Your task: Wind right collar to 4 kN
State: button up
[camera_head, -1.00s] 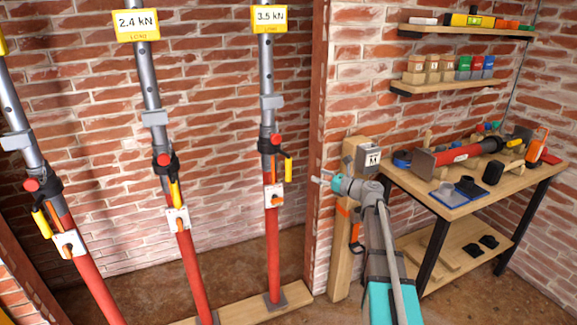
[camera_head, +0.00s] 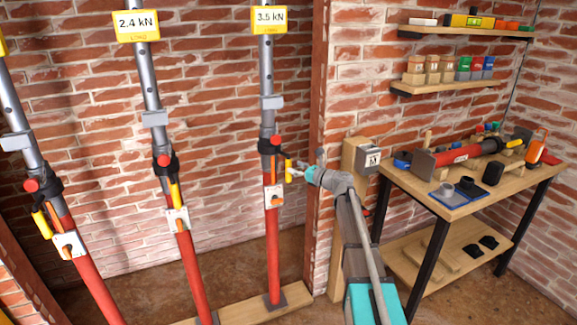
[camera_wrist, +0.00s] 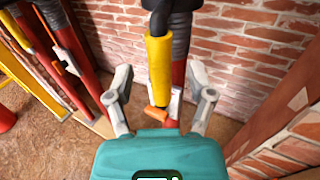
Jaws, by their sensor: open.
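The right prop (camera_head: 271,235) is a red lower tube with a grey upper tube. Its yellow sign (camera_head: 269,19) reads 3.5 kN. Its black collar (camera_head: 267,144) has a red knob and a handle with a yellow grip (camera_head: 289,171), which points down on the right side. My gripper (camera_head: 297,171) is at that grip. In the wrist view my gripper (camera_wrist: 160,103) is open, with one finger on each side of the yellow grip (camera_wrist: 159,70). The fingers look apart from it. An orange lever (camera_wrist: 156,113) shows below the grip.
The middle prop (camera_head: 193,265), signed 2.4 kN, and another prop (camera_head: 93,285) stand to the left. A wooden sole plank (camera_head: 245,312) lies under the props. A brown post (camera_head: 316,130) and a workbench (camera_head: 450,205) with tools are on the right.

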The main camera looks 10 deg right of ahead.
aim_at(289, 181)
jog(key=shift+x, duration=1.8)
grip_shut()
